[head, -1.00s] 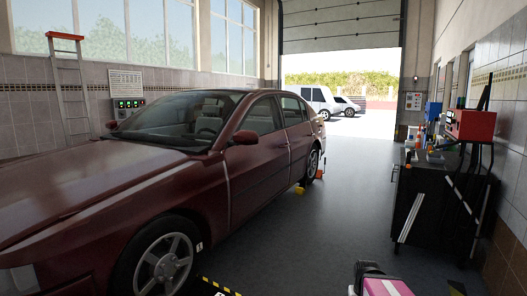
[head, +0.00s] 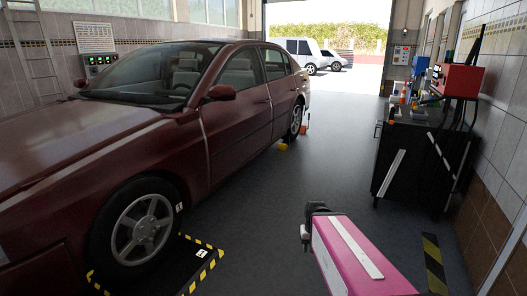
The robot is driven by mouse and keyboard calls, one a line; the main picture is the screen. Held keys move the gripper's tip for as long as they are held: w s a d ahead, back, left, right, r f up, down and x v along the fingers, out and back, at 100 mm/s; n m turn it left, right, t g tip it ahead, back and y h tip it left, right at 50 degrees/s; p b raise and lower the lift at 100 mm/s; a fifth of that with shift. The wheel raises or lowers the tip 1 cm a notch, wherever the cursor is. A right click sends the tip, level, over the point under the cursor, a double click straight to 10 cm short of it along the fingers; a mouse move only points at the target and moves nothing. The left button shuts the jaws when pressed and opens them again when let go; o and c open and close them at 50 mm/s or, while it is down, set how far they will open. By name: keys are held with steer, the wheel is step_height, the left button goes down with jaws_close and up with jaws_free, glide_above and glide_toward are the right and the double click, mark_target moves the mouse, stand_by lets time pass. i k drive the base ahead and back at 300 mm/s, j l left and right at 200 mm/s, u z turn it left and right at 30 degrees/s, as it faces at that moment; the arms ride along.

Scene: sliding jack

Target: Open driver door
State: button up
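A dark red car (head: 150,130) fills the left half of the head view, its front end toward me. The driver door (head: 240,105) is on the side facing the middle of the floor and looks shut. Its side mirror (head: 221,92) sticks out at the front of the door window. The door handle is too small to make out clearly. My gripper (head: 306,226) shows at the lower middle, at the end of my pink arm, low over the floor and well apart from the car. Its fingers are too small and dark to tell their opening.
A black workbench (head: 405,160) with a red box (head: 456,80) and several bottles stands along the right wall. A yellow-and-black striped platform (head: 212,262) lies by the front wheel. A yellow chock (head: 283,146) is near the rear wheel. The grey floor (head: 325,140) between is clear.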

mark_target(238, 124)
steer(key=i+j, duration=0.1)
steer(key=i, duration=3.9)
steer(key=l+z, duration=0.05)
steer(key=l, duration=0.05)
